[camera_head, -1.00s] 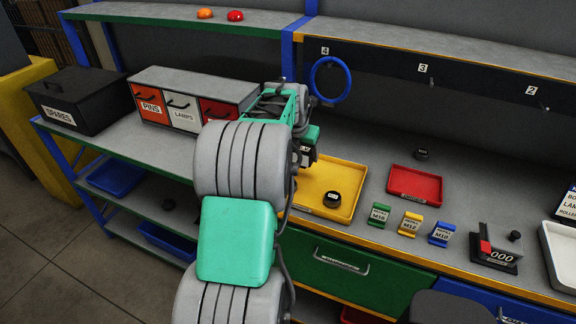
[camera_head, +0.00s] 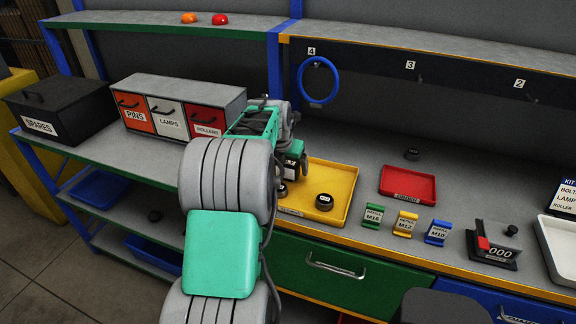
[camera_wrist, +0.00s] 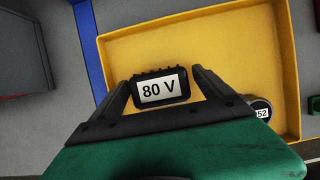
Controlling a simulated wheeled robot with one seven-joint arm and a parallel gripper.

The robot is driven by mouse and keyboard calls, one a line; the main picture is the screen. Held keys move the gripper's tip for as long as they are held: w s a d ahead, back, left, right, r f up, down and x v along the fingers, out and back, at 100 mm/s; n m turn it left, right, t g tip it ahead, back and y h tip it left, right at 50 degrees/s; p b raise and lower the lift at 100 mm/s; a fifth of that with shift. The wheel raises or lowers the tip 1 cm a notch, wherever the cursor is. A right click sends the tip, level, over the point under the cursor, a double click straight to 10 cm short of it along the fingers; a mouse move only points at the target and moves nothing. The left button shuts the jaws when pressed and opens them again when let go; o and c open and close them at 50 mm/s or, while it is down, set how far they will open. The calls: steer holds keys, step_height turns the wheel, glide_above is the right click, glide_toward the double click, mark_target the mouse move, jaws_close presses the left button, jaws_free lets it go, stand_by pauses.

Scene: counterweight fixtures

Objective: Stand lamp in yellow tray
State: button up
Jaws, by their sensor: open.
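A black block with a ribbed edge and a white "80 V" label (camera_wrist: 163,89) shows in the wrist view, seemingly the lamp. It is inside the outline of the yellow tray (camera_wrist: 225,50), near the tray's blue-edged left side. My gripper (camera_wrist: 160,80) is open, with one dark finger on each side of the block. I cannot tell whether the fingers touch it or how it rests on the tray floor. In the head view my gripper (camera_head: 291,176) is low over the left part of the yellow tray (camera_head: 338,178), partly hidden by my arm.
A round black weight (camera_head: 324,202) lies in the tray, right of my gripper. A red tray (camera_head: 408,184), three label holders (camera_head: 406,224) and a counter device (camera_head: 492,245) stand farther right. A blue ring (camera_head: 318,80) hangs above. The drawer cabinet (camera_head: 190,105) stands left.

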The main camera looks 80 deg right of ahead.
steer(key=shift+r, duration=0.15)
steer(key=p+v, duration=0.2)
steer(key=v, duration=1)
steer(key=w+a+m+t+y, duration=0.1)
steer(key=w+a+m+t, duration=0.4)
steer(key=w+a, duration=1.85)
steer(key=s+a+f+m+y, duration=0.1)
steer(key=a+m, duration=0.5)
steer(key=a, duration=0.9)
steer(key=s+a+f+m+y, duration=0.2)
steer(key=a+f+m, duration=0.2)
steer(key=a, duration=1.2)
steer(key=shift+m+g+b, duration=0.3)
steer(key=shift+m, duration=0.6)
steer(key=shift+f, duration=0.1)
